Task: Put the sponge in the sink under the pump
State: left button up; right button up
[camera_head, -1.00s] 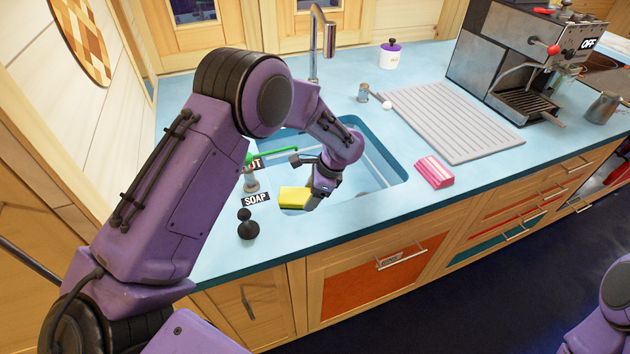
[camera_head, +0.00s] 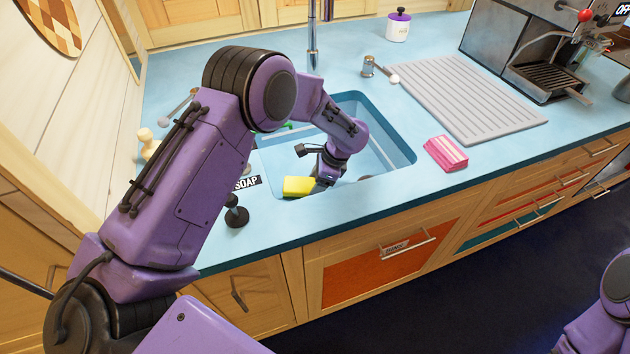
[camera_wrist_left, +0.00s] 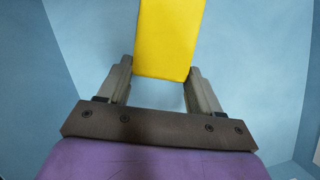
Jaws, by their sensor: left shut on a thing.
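My left gripper (camera_head: 318,181) reaches into the blue sink (camera_head: 388,132), near its front left corner. It is shut on the yellow sponge (camera_head: 298,186), which sticks out to the left of the fingers. In the left wrist view the sponge (camera_wrist_left: 166,40) stands between the two grey fingers, with blue sink surfaces around it. Whether the sponge touches the sink floor I cannot tell. The black soap pump (camera_head: 237,212) stands on the counter just left of the sink's front corner, by the SOAP label (camera_head: 247,183). My right gripper is out of view.
The tap (camera_head: 312,45) rises behind the sink. A pink object (camera_head: 446,153) lies on the counter right of the sink. A grey ribbed drainboard (camera_head: 465,98) and a coffee machine (camera_head: 535,50) are farther right. A green item (camera_head: 287,126) is mostly hidden behind my arm.

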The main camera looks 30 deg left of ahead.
pick_arm(q)
jog(key=shift+s, duration=0.35)
jog(key=shift+w+f, duration=0.15)
jog(key=o, duration=1.2)
jog(key=shift+c, duration=0.2)
jog(key=shift+o, duration=0.6)
